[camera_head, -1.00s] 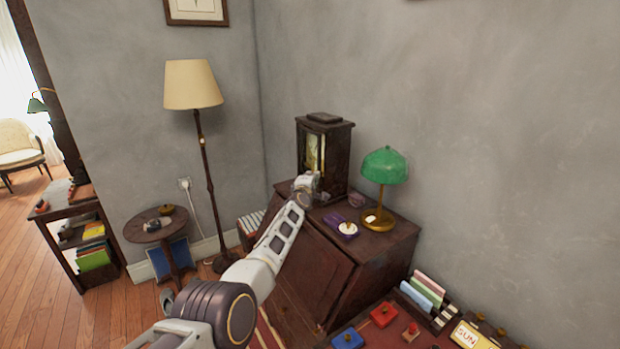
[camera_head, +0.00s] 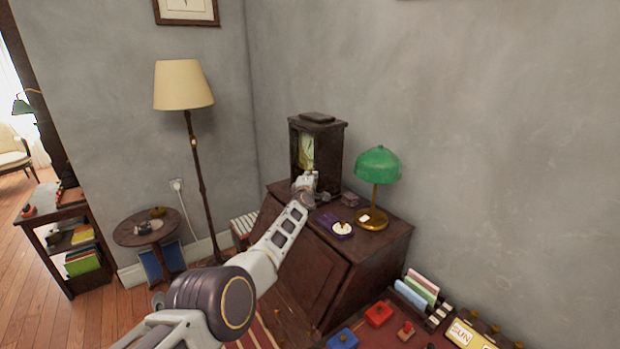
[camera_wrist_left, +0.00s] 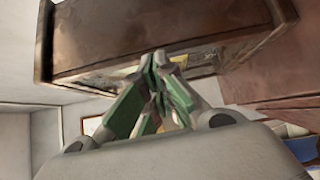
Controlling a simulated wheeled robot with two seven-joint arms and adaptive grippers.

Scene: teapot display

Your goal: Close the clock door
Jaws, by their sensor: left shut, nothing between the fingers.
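The clock (camera_head: 330,155) is a dark wooden case standing upright on the slanted cabinet. Its pale yellow face (camera_head: 306,148) shows through the front. I cannot make out the door apart from the case, nor how far it stands open. My left gripper (camera_head: 306,180) is shut and empty at the lower front of the clock, covering part of it. In the left wrist view the shut fingertips (camera_wrist_left: 160,62) are close to a brown wooden part of the clock (camera_wrist_left: 150,35); I cannot tell whether they touch it. My right gripper is not in view.
A green lamp (camera_head: 377,165) and a purple item with a white top (camera_head: 340,227) stand on the cabinet (camera_head: 370,255), right of the clock. A floor lamp (camera_head: 185,85) and a small round table (camera_head: 130,232) are to the left. The wall is close behind.

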